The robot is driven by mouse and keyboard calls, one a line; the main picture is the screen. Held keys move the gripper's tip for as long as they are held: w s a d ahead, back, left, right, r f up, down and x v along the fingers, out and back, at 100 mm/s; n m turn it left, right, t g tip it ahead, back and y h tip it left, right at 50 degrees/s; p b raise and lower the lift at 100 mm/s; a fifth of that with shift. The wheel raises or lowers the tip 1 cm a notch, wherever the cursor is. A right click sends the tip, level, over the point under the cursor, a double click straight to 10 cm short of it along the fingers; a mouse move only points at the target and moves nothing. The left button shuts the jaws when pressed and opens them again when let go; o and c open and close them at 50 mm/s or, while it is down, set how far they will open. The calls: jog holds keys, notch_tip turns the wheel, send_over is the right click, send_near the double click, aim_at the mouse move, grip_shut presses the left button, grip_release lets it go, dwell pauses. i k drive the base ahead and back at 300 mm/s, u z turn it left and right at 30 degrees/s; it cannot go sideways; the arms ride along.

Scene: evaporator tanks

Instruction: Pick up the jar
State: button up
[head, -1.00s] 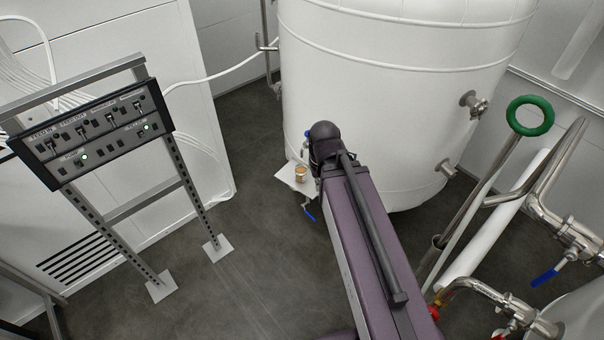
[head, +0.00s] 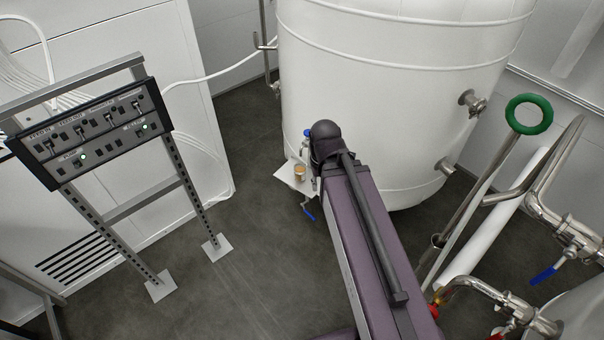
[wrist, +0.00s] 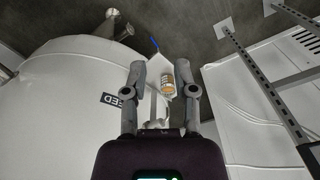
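The jar (head: 299,172) is a small amber-brown container with a pale upper part. It stands on a small white shelf (head: 284,174) beside the tank, just left of my arm's far end in the head view. In the wrist view the jar (wrist: 168,86) shows between the two grey fingers of my gripper (wrist: 162,68), nearer the right one. The fingers are spread apart with a gap around the jar, and the depth between them and the jar is hard to judge.
A large white tank (head: 400,100) stands right behind the shelf. A blue-handled valve (head: 308,213) hangs below it. A control panel on a metal frame (head: 90,130) is at left. Pipes and a green handwheel (head: 530,114) are at right. The floor between panel and shelf is clear.

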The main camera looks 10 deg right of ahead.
aim_at(299, 168)
jog(key=u, duration=0.15)
jog(key=k, duration=1)
jog(key=u, duration=0.65)
jog(key=i, duration=1)
jog(key=u, duration=0.05)
